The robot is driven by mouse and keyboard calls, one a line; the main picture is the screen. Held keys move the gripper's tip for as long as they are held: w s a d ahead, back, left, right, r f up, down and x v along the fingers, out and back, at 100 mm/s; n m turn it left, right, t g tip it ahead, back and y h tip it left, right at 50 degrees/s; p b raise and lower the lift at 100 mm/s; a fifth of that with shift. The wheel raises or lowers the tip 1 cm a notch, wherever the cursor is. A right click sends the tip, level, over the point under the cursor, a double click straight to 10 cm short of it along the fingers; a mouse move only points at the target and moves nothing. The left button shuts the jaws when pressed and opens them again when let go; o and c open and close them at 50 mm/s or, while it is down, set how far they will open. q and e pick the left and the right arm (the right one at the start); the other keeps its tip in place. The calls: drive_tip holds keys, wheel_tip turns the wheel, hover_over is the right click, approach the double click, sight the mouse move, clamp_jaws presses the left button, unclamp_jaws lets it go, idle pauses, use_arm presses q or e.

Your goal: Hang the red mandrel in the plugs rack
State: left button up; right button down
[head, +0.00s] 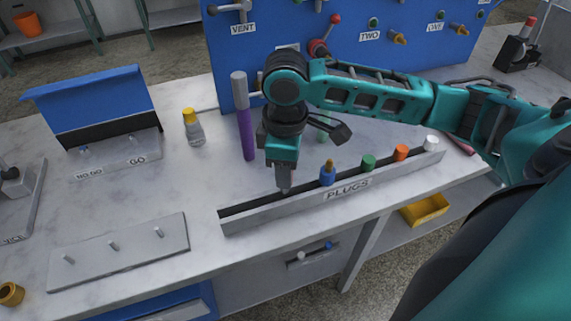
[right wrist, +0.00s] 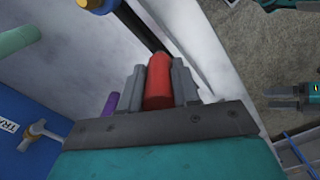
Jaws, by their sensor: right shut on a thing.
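My right gripper (head: 285,188) points down over the left part of the plugs rack (head: 300,208), left of the blue plug. In the right wrist view its fingers (right wrist: 159,85) are shut on the red mandrel (right wrist: 159,82). The rack's dark slot (right wrist: 146,28) runs just beyond the mandrel's end; I cannot tell whether the mandrel is in it. The mandrel is hidden in the head view. A two-pronged grey part (right wrist: 285,98) at the right wrist view's right side may be my left gripper, too small to be sure.
The rack holds blue (head: 328,175), green (head: 368,163), orange (head: 401,152) and white (head: 431,142) plugs. A grey plate with pegs (head: 120,255) lies left of the rack.

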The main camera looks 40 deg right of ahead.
drive_tip(key=shift+f, duration=1.7)
drive_tip(key=c, duration=0.7)
unclamp_jaws()
drive_tip(key=shift+c, duration=0.2)
wheel_tip(320, 180, up, 13)
drive_tip(key=shift+f, duration=0.1)
